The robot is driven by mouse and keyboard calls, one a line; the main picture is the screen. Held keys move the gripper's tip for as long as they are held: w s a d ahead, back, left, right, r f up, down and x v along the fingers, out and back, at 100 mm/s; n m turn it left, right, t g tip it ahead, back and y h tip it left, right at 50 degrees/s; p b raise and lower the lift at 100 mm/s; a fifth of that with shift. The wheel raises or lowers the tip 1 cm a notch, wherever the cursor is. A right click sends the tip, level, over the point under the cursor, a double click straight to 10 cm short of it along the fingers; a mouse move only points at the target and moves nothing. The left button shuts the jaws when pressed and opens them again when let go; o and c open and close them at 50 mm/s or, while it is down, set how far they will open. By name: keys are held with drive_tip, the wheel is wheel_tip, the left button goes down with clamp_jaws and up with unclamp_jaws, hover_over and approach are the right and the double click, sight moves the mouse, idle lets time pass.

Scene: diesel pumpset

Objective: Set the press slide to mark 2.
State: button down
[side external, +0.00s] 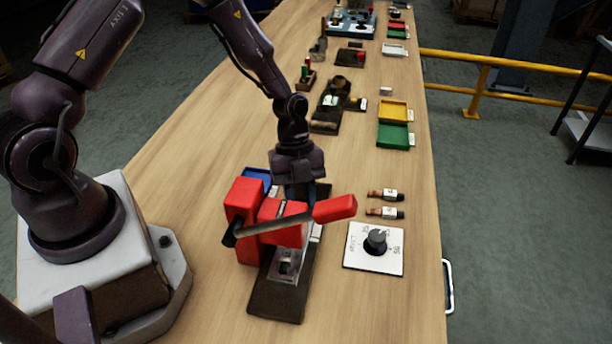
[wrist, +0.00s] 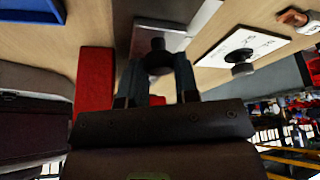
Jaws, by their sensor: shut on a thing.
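The press stands at the front of the bench in the side view, with a red body (side external: 243,207), a lever with a red handle (side external: 335,208) and a dark base (side external: 275,302). My gripper (side external: 298,190) points down behind the red head, which hides its fingertips. In the wrist view my gripper (wrist: 158,72) is shut on a black knob (wrist: 158,46) in front of a grey metal plate (wrist: 172,15). The knob appears to belong to the press slide. A pale strip (side external: 316,234) shows beside the press, but I cannot read any marks or the slide's position.
A white plate with a black dial (side external: 376,240) lies right of the press. Two small copper-coloured parts (side external: 384,194) lie behind it. A blue tray (side external: 257,176) is behind the press at left. Green (side external: 394,136) and yellow (side external: 393,110) trays stand farther back.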

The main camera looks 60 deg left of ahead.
drive_tip(key=shift+s+d, duration=0.55)
drive_tip(key=c, duration=0.8)
unclamp_jaws()
drive_tip(key=shift+c, duration=0.2)
drive_tip(key=shift+w+a+r, duration=0.1)
drive_tip(key=shift+a+r, duration=0.1)
drive_tip(key=shift+r, duration=0.15)
drive_tip(key=v, duration=1.2)
drive_tip(key=shift+w+r, duration=0.1)
